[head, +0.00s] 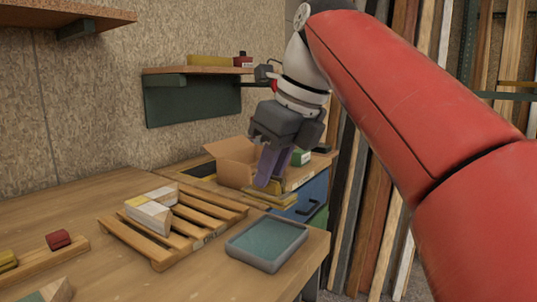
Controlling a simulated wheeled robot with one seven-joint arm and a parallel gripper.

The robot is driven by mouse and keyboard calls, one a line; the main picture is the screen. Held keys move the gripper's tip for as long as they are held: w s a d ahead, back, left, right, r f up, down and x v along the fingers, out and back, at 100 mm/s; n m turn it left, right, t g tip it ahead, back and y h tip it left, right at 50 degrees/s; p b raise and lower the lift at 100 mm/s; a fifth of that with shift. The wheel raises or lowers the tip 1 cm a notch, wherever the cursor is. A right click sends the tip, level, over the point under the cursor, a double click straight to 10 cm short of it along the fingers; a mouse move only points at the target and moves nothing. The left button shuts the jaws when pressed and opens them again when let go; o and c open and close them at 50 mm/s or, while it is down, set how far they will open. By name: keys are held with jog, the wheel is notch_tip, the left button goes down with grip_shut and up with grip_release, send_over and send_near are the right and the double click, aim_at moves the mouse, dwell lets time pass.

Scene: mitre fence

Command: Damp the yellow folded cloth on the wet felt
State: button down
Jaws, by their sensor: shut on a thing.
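My gripper (271,181) points down beyond the slatted rack, with its purple fingers shut on the yellow folded cloth (284,199). The cloth's layered edge shows just below and beside the fingertips; the fingers hide part of it. The wet felt (268,239) appears to be the flat teal pad inside a shallow grey-rimmed tray near the bench's right front corner. The cloth is above and behind this tray in the picture, apart from it.
A slatted wooden rack (159,250) bears pale blocks (148,216), left of the tray. A shelf (190,70) hangs behind.

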aim_at(278, 177)
jog(key=shift+w+f, duration=0.1)
jog(key=shift+f, duration=0.05)
jog(key=shift+f+b, duration=0.8)
jog(key=shift+f, duration=2.05)
jog(key=shift+f, duration=0.3)
jog(key=shift+r+p, duration=0.95)
jog(key=shift+r, duration=2.6)
jog(key=shift+s, duration=0.2)
